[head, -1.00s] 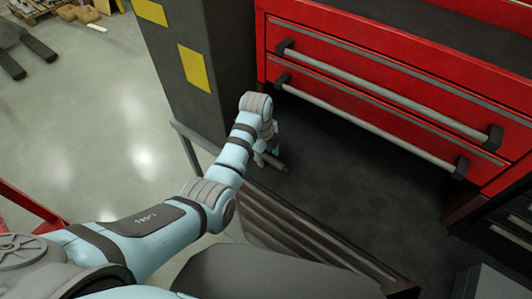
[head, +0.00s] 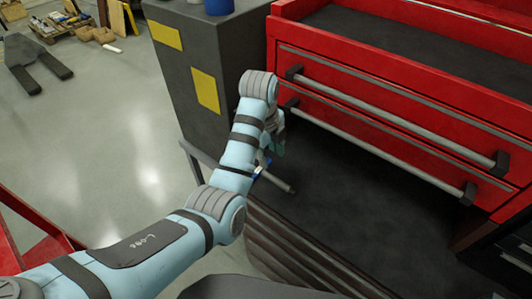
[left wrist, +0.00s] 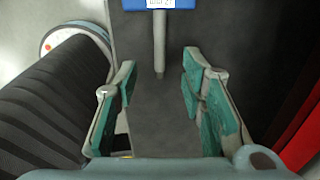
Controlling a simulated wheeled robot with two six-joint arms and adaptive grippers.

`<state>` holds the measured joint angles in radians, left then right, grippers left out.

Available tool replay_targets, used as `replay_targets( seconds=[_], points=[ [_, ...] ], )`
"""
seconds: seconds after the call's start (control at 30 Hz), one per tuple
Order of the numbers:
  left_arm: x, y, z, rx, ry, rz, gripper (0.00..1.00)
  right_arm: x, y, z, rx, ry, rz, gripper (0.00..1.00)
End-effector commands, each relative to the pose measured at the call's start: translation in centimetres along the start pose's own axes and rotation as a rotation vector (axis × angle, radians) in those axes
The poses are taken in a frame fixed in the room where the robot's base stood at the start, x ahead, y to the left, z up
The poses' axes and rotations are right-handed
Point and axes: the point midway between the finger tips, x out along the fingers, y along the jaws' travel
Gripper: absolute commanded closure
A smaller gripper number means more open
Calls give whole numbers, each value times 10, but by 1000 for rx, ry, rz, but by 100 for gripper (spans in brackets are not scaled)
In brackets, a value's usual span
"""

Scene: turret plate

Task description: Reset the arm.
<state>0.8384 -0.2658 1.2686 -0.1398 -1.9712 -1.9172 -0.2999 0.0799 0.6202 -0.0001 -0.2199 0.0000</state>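My left arm reaches in from the left of the head view. Its gripper (head: 277,138) hangs beneath the wrist in front of the red drawers, partly hidden by the arm. In the left wrist view the two green-padded fingers (left wrist: 162,78) stand wide apart with nothing between their pads. A blue part with a white label (left wrist: 160,4) and a grey rod (left wrist: 159,45) lies beyond the fingertips. The rod also shows below the gripper in the head view (head: 277,183). I cannot tell its distance from the fingers. My right gripper is not in view.
A red cabinet (head: 420,95) with two long bar handles stands at the right. A dark grey cabinet (head: 185,95) with yellow patches stands behind the arm. Dark ribbed steps (head: 300,250) lie in front. Open floor (head: 110,150) is at the left.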

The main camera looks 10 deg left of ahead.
Motion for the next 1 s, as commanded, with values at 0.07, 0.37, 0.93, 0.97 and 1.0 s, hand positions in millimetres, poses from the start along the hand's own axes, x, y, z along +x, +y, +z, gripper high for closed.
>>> replay_targets(
  seconds=[0.07,0.37,0.93,0.97,1.0],
  points=[
    [0,0,0,-1,0,0,63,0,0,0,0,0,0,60],
    [6,5,3,-36,-1,-2,63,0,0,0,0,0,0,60],
    [112,285,21,-1535,-95,-188,63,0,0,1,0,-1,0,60],
    [110,296,18,-1585,-95,-199,63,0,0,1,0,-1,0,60],
    [105,309,15,-1651,-91,-216,63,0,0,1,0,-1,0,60]
  ],
)
